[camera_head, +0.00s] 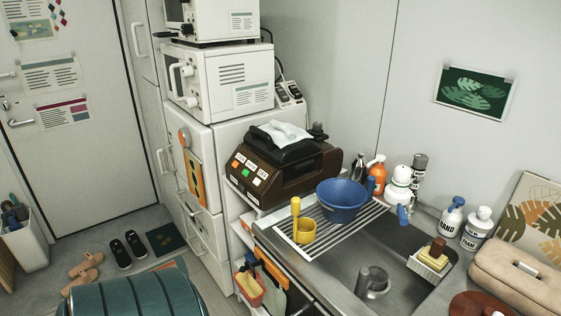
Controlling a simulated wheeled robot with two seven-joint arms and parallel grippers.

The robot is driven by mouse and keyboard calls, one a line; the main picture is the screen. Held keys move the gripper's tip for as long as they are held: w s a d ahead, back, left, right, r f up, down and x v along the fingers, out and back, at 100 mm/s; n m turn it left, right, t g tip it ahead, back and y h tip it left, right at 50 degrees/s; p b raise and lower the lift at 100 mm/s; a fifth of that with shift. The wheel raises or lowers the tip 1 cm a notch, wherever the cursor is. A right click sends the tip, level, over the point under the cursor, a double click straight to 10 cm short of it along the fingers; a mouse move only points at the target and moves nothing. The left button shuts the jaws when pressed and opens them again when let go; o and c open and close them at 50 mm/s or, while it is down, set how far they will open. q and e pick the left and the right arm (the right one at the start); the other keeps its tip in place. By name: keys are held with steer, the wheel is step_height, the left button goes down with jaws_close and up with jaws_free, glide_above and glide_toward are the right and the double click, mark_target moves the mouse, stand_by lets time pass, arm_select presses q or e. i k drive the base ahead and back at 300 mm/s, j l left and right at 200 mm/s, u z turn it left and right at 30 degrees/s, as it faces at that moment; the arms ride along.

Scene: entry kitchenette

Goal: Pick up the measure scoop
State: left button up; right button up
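A yellow scoop with an upright handle (303,230), which looks like the measure scoop, stands on the wire drying rack (341,242) over the left part of the sink. Its handle points up and its cup sits low on the rack. A blue bowl (341,203) is close to its right and slightly behind it. Neither of my grippers shows in the head view.
A brown appliance (270,185) with buttons stands behind the scoop. Several bottles, including an orange one (377,176), stand along the wall. A metal cup (373,283) is in the sink (350,268). A teal ribbed object (130,297) is at the lower left.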

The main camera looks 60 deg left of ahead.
mark_target(304, 228)
steer(key=u, duration=1.6)
steer(key=i+j+z, duration=0.15)
steer(key=z, duration=0.2)
